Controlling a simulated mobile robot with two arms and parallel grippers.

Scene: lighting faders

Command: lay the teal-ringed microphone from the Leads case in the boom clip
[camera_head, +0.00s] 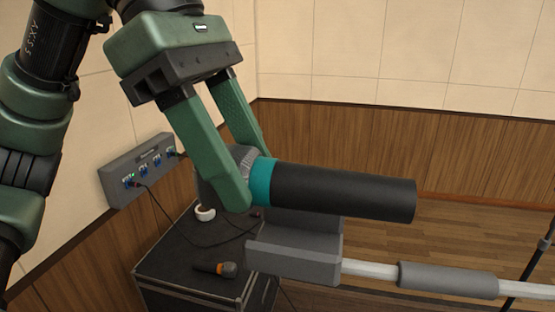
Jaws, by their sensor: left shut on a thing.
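My left gripper (240,175) comes in from the upper left and is shut on the head end of the teal-ringed microphone (340,193). The microphone has a black body, a teal ring and a grey head partly hidden by the fingers. It lies nearly level, its body pointing right. The grey boom clip (293,262) is right below it, at the end of a pale boom. The microphone's underside overlaps the clip's back wall in the picture; I cannot tell whether they touch. My right gripper is not in view.
A black case (165,265) stands below left, with an orange-ringed microphone (215,268), a white roll-like object (204,213) and a cable on it. A grey wall box (139,170) with several blue connectors is at left. A dark stand (533,262) is at far right.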

